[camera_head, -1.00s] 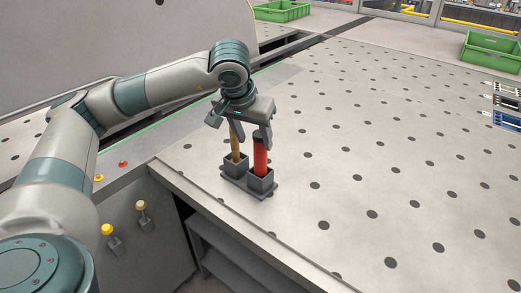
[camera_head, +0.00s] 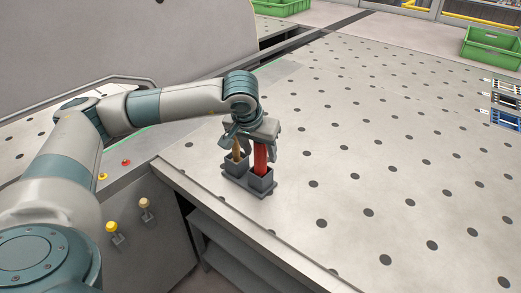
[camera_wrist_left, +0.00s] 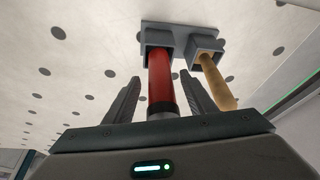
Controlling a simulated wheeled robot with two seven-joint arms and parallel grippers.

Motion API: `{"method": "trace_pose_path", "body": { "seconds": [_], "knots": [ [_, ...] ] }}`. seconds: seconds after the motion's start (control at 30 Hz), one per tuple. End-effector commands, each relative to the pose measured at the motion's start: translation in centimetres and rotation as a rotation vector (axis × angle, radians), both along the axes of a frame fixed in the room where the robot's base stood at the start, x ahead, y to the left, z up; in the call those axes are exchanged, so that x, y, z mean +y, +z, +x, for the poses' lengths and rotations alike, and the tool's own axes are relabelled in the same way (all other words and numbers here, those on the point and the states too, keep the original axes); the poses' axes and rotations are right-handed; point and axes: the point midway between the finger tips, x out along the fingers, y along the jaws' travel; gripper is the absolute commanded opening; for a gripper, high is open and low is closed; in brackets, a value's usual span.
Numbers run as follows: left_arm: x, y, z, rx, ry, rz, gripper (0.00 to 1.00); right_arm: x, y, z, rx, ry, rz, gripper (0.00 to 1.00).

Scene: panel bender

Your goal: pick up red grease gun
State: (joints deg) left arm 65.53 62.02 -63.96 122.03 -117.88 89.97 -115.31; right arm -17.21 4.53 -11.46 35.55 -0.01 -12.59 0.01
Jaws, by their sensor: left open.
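The red grease gun (camera_head: 261,158) stands upright in one socket of a grey two-socket holder (camera_head: 249,188) on the perforated table. A tool with a tan handle (camera_head: 237,157) stands in the other socket, to its left. My left gripper (camera_head: 254,145) is above the holder, pointing down, its body hiding the gun's top. In the left wrist view, the open fingers (camera_wrist_left: 160,93) lie on either side of the red gun (camera_wrist_left: 160,82), with gaps between. The tan handle (camera_wrist_left: 217,83) is outside the right finger there. My right gripper is not in view.
The perforated table (camera_head: 400,150) is clear to the right of the holder. Green crates (camera_head: 491,47) stand at the back, and dark and blue parts (camera_head: 505,104) lie at the right edge. The table's front edge is close to the holder.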

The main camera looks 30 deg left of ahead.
Motion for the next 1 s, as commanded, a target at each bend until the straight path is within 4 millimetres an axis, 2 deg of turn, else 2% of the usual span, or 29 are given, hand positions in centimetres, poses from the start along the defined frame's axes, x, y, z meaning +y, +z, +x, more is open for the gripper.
{"method": "trace_pose_path", "body": {
  "seconds": [0.03,0.23,0.67,0.8,0.9,1.0],
  "knots": [
    [0.1,-0.4,0.2,0.003,0.003,0.001,0.51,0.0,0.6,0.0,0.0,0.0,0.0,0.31],
    [0.2,-1.7,0.7,0.0,0.002,0.001,0.51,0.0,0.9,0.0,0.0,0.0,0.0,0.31],
    [0.2,-1.7,0.7,-0.001,0.001,0.001,0.51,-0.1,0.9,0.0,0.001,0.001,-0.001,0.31],
    [0.2,-1.7,0.7,-0.001,0.001,0.001,0.2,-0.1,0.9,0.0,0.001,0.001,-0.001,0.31],
    [0.2,-1.7,0.7,-0.001,0.001,0.001,0.0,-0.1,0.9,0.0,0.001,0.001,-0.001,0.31],
    [0.2,-1.6,0.7,-0.002,0.002,0.0,0.0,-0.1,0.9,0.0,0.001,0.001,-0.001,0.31]
  ]
}}
